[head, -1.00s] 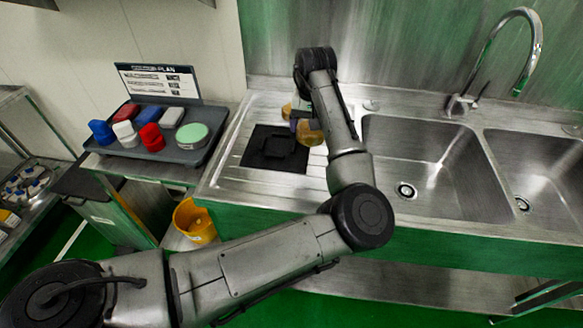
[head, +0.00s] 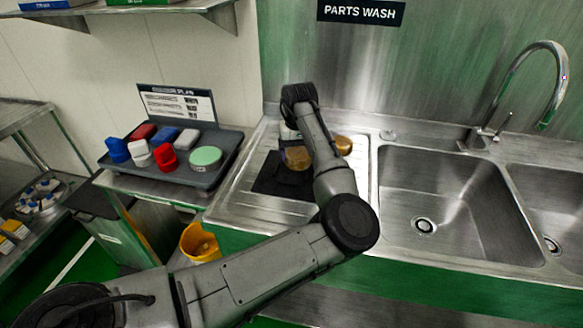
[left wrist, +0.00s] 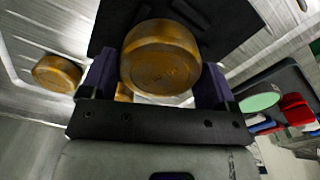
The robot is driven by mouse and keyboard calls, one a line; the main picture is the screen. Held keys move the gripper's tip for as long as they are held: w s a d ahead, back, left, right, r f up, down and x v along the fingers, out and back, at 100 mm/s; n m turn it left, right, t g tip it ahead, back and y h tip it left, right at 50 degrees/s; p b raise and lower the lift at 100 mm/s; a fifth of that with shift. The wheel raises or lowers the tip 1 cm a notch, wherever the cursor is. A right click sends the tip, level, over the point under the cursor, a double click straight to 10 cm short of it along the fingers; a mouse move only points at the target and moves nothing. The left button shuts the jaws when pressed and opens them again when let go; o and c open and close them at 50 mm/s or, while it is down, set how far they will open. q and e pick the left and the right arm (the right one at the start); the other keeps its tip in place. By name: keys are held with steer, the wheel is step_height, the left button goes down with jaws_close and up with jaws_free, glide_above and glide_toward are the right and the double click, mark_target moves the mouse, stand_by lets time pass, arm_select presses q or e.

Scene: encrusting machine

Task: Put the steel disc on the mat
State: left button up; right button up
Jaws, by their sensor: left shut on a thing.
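My left gripper (left wrist: 155,82) is shut on an amber-brown disc (left wrist: 160,60), with a dark finger on each side. This disc does not look like bare steel. In the head view the disc (head: 297,157) appears over the black mat (head: 269,185) on the ribbed drainboard. I cannot tell whether it touches the mat. The mat also shows behind the disc in the left wrist view (left wrist: 232,32). My left forearm and wrist cover part of the mat in the head view. A second amber-brown disc (head: 343,145) lies off the mat to the right.
Sink bowls (head: 440,205) and a tap (head: 548,90) are to the right. A grey tray (head: 218,172) with coloured blocks and a green-topped round piece (head: 206,156) stands left of the drainboard. A yellow bucket (head: 199,243) is below.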

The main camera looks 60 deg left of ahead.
mark_target(292, 173)
arm_select(q)
steer(key=shift+s+a+f, duration=0.2)
steer(key=shift+a+f, duration=0.15)
steer(key=shift+a, duration=0.25)
steer(key=shift+s+a+f, duration=0.15)
steer(key=shift+a+f, duration=0.2)
steer(key=shift+a, duration=0.2)
steer(key=shift+f+b, duration=1.1)
steer(key=shift+f, duration=0.9)
steer(key=shift+p, duration=0.3)
steer(key=o, duration=1.1)
steer(key=shift+f, duration=0.1)
